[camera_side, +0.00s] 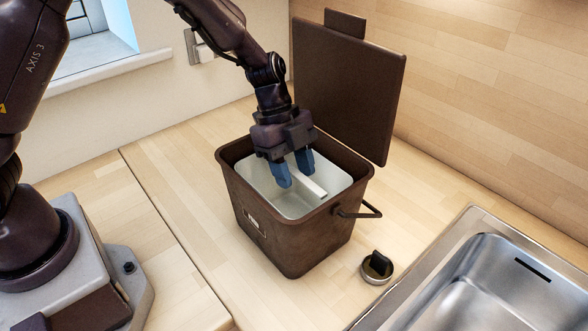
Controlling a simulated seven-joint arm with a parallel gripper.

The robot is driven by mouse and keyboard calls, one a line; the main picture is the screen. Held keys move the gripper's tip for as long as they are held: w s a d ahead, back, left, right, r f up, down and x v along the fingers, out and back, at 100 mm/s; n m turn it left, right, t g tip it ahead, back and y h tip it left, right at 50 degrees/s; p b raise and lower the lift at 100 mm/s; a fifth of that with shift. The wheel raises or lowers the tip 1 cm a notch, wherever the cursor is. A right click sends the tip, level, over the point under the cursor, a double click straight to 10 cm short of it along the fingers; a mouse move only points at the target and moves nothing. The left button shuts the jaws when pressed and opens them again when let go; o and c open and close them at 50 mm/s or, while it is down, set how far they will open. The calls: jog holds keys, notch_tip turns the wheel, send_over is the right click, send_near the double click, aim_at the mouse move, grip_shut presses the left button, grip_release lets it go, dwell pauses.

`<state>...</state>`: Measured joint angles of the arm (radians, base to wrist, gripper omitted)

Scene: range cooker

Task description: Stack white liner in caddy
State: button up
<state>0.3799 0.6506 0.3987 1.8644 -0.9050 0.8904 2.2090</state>
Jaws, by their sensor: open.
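The brown caddy (285,235) stands upright on the wooden counter with its lid (350,90) raised at the back. The white liner (288,203) sits inside the caddy, its rim a little below the caddy's rim. A pale bar (313,189) crosses the liner's opening. My gripper (295,175) points down over the caddy's mouth, its blue fingers open on either side of the bar. I cannot tell whether a finger touches the bar. The fingers and gripper body hide part of the liner and bar.
A small dark knob-like piece (376,266) lies on the counter (185,180) at the right front, near the metal sink (500,285). A wall socket (200,47) is behind. Counter left of the caddy is clear.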

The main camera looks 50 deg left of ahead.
jog(key=v, duration=1.2)
jog(key=s+a+r+n+t+y, duration=0.2)
jog(key=s+r+n+t, duration=0.1)
jog(key=s+n, duration=0.6)
jog(key=s+a+r+n+t+y, duration=0.2)
jog(key=s+r+n, duration=0.4)
jog(key=s+n, duration=0.3)
jog(key=s, duration=0.2)
jog(key=shift+s+a+r+t+y, duration=0.25)
jog(key=shift+a+r+t+y, duration=0.05)
jog(key=shift+t+y, duration=0.1)
